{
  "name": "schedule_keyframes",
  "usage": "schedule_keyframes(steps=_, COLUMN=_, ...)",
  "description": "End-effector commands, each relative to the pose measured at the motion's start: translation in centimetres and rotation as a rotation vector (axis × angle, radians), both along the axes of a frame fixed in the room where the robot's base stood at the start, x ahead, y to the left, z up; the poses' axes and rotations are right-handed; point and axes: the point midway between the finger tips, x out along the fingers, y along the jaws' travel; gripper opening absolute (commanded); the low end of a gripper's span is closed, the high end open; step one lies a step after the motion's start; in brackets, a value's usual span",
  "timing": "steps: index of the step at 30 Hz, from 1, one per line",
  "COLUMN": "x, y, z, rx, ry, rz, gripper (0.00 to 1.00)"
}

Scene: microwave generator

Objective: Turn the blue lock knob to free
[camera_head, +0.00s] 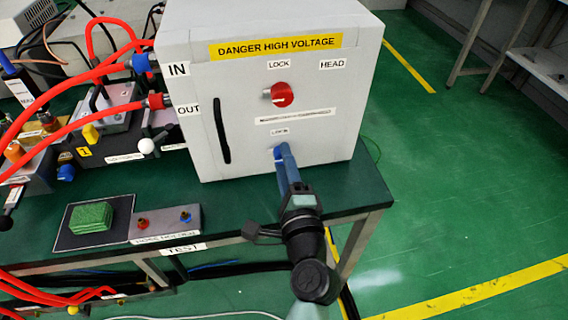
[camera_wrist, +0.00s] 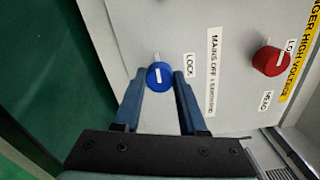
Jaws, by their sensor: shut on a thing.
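The blue lock knob (camera_wrist: 160,76) is on the front of a white cabinet, beside a LOCK label (camera_wrist: 190,65). A white pointer on it points to the top of the wrist view. My gripper (camera_wrist: 159,75) has one blue finger on each side of the knob and is shut on it.
A red knob (camera_head: 282,94) sits higher on the cabinet (camera_head: 340,100). A black handle (camera_head: 221,130) is at its left. Red hoses (camera_head: 75,120) enter from the left. A green block (camera_head: 91,217) and a small holder (camera_head: 165,222) stand on the table. Floor at the right is open.

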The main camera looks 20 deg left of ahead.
Motion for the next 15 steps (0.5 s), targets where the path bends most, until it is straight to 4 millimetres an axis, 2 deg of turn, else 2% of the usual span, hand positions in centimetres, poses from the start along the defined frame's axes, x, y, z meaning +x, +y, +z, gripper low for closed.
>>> schedule_keyframes(steps=14, x=-0.01, y=0.04, z=0.01, rx=-0.013, ry=-0.008, rz=0.001, gripper=0.00)
schedule_keyframes(steps=15, x=-0.01, y=0.04, z=0.01, rx=-0.013, ry=-0.008, rz=0.001, gripper=0.46)
